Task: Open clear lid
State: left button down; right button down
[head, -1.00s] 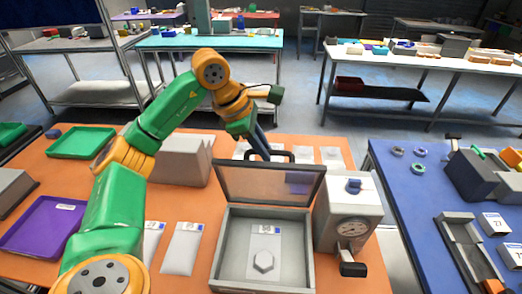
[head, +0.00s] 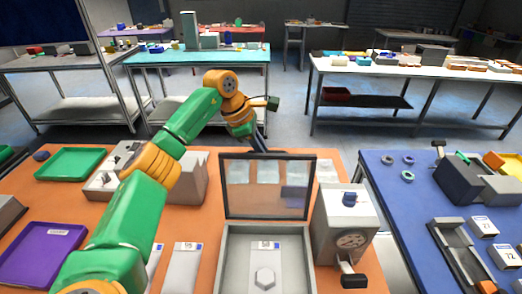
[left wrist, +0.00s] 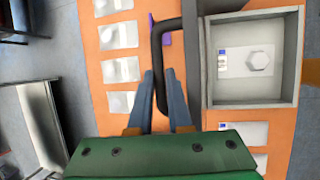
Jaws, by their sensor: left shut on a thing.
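The clear lid (head: 266,204) with its dark frame stands about upright at the back edge of the grey box (head: 228,250) in the head view. The open box (left wrist: 252,104) also shows in the left wrist view. A grey hexagonal part (head: 265,278) lies on a labelled white bag inside it. My left gripper (head: 260,143) is behind the lid's top edge. In the left wrist view its blue-grey fingers (left wrist: 163,92) are shut on the lid's black handle (left wrist: 158,45). My right gripper is not in view.
A grey device with a dial (head: 345,226) stands close to the right of the box. A purple tray (head: 42,255) and a green tray (head: 70,163) lie at the left. Several white bags lie on the orange table (head: 205,235) behind the lid and left of the box.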

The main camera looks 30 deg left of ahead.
pick_arm(q)
jog(key=shift+w+r, duration=0.1)
jog(key=shift+r, duration=0.05)
jog(key=c, duration=0.8)
grip_release()
jog(key=shift+w+a, duration=0.1)
jog(key=shift+c, duration=0.2)
jog(key=shift+w+a+f, duration=0.1)
jog(key=shift+w+f, duration=0.1)
jog(key=b+v, duration=0.1)
jog(key=v, duration=0.6)
jog(key=shift+r, duration=0.1)
